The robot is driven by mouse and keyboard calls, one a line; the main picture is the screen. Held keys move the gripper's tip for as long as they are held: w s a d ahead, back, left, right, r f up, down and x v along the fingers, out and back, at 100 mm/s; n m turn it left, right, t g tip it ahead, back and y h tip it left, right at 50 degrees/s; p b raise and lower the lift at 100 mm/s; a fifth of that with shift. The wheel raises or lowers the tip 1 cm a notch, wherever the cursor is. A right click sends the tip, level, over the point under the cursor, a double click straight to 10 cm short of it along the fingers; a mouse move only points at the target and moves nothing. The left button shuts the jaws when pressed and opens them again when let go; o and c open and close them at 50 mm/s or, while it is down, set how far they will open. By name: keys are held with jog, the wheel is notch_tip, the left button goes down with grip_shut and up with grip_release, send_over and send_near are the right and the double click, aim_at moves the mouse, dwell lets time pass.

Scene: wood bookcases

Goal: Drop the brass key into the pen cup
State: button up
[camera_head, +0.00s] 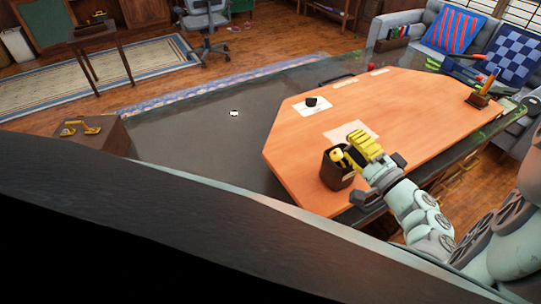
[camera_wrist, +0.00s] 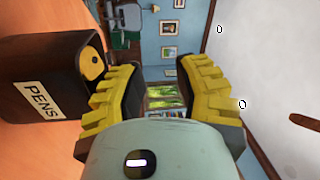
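The pen cup (camera_head: 336,176) is a dark brown container standing on the front part of the orange desk top. In the wrist view the cup (camera_wrist: 40,70) lies sideways in the picture at the left, with a pale PENS label. A yellow, rounded piece with a hole, which looks like the head of the brass key (camera_wrist: 92,64), shows inside the cup's mouth; the rest of it is hidden. My gripper (camera_head: 365,145) is just beside and above the cup in the head view. In the wrist view its yellow fingers (camera_wrist: 158,82) stand apart with nothing between them.
White papers lie on the desk (camera_head: 230,150), one under a small black object (camera_head: 312,101). A pen holder (camera_head: 479,99) stands at the far right. A sofa (camera_head: 405,30) with cushions is behind. The dark left part of the desk is mostly clear.

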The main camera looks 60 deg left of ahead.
jog(key=shift+o, duration=0.4)
jog(key=shift+d, duration=0.1)
jog(key=shift+d, duration=0.3)
jog(key=d+f, duration=0.1)
jog(key=d, duration=1)
jog(key=shift+s+f, duration=0.25)
jog(key=shift+s, duration=0.05)
jog(key=shift+f, duration=0.1)
